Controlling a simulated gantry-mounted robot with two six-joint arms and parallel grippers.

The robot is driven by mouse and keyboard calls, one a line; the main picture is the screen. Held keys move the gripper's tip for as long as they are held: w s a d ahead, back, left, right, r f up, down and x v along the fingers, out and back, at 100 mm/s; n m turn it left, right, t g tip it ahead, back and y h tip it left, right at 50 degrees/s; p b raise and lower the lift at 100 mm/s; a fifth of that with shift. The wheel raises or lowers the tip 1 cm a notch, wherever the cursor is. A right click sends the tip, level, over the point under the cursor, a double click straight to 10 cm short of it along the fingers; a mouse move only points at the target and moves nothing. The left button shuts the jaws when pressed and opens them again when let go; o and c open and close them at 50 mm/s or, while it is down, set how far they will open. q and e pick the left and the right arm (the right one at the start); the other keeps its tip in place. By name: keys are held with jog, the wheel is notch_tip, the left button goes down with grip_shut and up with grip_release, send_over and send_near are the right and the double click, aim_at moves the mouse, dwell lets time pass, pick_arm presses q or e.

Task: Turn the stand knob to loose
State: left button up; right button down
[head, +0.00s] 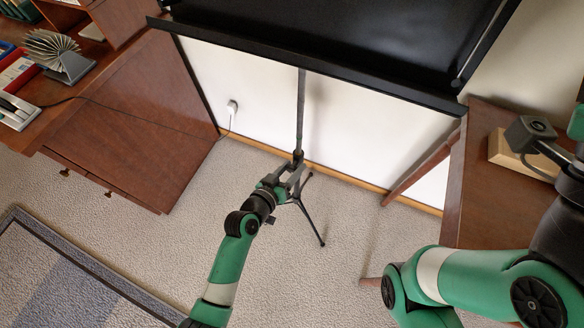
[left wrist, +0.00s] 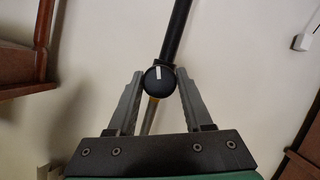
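The stand's knob (left wrist: 158,78) is a round black cap with a white mark that points nearly straight up in the left wrist view. It sits on the thin dark post of the stand (head: 301,110), which rises from a tripod on the carpet.
A wide black panel (head: 330,62) tops the stand. A wooden desk (head: 130,120) stands at the left and a brown table (head: 480,190) at the right, with a pale block (head: 508,156) on it. The carpet (head: 310,280) is clear in front.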

pick_arm(q)
jog(key=o, duration=0.3)
jog(key=shift+s+a+r+p, duration=0.2)
jog(key=shift+s+r+p, duration=0.1)
jog(key=shift+p, duration=0.1)
jog(key=p+v, duration=0.5)
jog(key=v, duration=0.5)
jog(key=shift+s+a, duration=0.2)
jog(key=shift+s, duration=0.2)
